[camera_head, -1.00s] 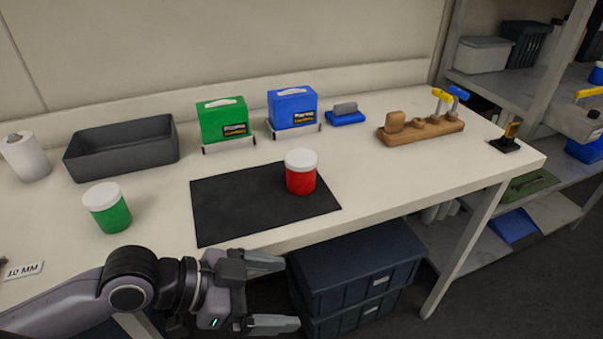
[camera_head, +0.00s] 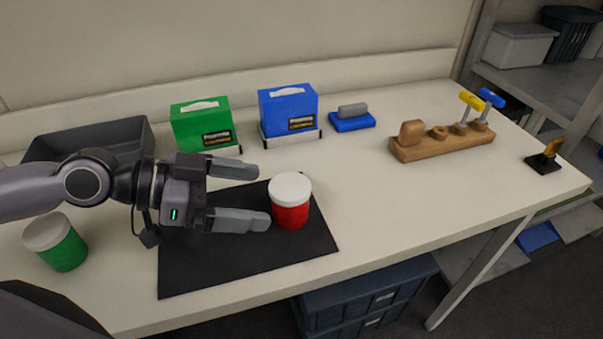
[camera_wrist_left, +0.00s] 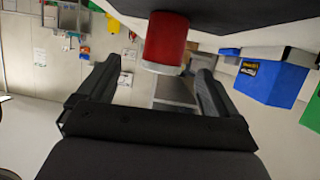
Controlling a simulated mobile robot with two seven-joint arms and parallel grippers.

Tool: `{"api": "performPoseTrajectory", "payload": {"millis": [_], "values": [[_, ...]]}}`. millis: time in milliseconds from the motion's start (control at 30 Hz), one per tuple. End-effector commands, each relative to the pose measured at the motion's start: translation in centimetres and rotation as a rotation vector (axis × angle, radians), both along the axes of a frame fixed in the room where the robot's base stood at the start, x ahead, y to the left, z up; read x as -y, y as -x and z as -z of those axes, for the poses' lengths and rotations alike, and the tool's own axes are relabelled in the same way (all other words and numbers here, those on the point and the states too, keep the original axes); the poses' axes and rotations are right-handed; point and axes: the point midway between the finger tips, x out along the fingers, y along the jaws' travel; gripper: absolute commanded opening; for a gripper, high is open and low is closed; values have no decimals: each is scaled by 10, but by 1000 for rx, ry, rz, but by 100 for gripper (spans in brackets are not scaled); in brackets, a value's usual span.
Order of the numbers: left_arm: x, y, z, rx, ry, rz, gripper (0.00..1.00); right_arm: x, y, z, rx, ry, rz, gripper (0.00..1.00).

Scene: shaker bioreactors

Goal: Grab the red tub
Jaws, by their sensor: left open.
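The red tub (camera_head: 290,214) with a white lid stands upright on the right part of the black mat (camera_head: 190,272) on the table. My left gripper (camera_head: 263,196) is open and empty, just left of the tub, its two fingers pointing right toward it. In the left wrist view the red tub (camera_wrist_left: 166,38) shows ahead, between and beyond the finger tips, cut off from the fingers by a gap that I cannot judge exactly. My right gripper is not in view.
A green tub (camera_head: 62,247) stands left of the mat. A grey tray (camera_head: 130,133), a green box (camera_head: 190,128), a blue box (camera_head: 287,112) and a blue block (camera_head: 352,125) line the back. A wooden holder (camera_head: 440,145) stands right.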

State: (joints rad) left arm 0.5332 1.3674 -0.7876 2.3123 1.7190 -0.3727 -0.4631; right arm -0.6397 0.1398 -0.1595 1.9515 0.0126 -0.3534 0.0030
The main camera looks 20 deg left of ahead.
Motion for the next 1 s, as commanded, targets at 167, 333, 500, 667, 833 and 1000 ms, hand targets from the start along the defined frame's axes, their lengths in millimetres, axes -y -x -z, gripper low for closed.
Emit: {"api": "performPoseTrajectory", "payload": {"millis": [167, 333, 500, 667, 833, 1000], "values": [[3, -3, 0, 1, 2, -2, 93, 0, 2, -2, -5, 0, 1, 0], [12, -8, 4, 1, 3, -1, 93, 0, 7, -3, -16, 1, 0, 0], [16, -11, 6, 2, 1, -2, 93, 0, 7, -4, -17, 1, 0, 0], [26, -17, 8, 1, 4, 0, 93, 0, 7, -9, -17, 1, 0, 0], [42, -27, 13, 1, 4, 0, 93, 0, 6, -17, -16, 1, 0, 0], [53, -34, 21, 1, 2, -2, 93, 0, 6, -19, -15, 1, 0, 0]]}}
